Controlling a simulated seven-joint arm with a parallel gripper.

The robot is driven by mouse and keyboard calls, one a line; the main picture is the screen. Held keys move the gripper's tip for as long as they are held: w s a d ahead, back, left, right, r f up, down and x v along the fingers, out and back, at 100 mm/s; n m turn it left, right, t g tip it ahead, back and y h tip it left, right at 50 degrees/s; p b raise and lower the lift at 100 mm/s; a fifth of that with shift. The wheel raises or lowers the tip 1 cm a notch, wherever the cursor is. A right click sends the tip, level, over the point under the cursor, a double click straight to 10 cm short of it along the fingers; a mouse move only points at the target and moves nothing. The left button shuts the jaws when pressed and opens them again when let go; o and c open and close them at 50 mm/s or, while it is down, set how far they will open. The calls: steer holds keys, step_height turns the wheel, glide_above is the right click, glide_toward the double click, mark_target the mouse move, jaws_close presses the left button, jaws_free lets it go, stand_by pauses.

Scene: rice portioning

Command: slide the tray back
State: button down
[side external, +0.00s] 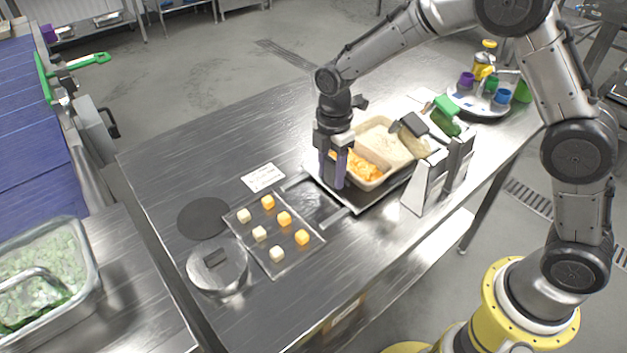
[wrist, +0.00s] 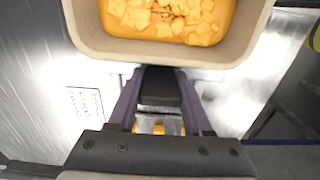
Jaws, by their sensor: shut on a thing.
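The tray (side external: 357,206) is a flat, dark metal sheet with a pale rim on the steel table, in the side external view. A beige container (side external: 371,183) stands on it, with orange pieces in one compartment and pale grain in the other. My gripper (side external: 332,181) points down at the tray's near-left end, beside the container. In the wrist view, the purple fingers of my gripper (wrist: 161,78) are closed on a dark block-like part, apparently the tray's handle. The container (wrist: 88,38) lies just beyond the fingertips. The exact contact is partly hidden by the fingers.
A clear plate with several orange and pale cubes (side external: 284,218), a round lidded pot (side external: 217,265) and a white label card (side external: 263,177) lie to the left. Metal stands holding utensils (side external: 427,182) are close on the right. A round tray with cups (side external: 480,107) is behind.

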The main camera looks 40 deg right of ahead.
steer(key=d, duration=0.6)
steer(key=shift+r, duration=0.1)
steer(key=shift+c, duration=1.6)
jaws_free()
steer(key=shift+a, duration=0.1)
step_height(320, 180, up, 14)
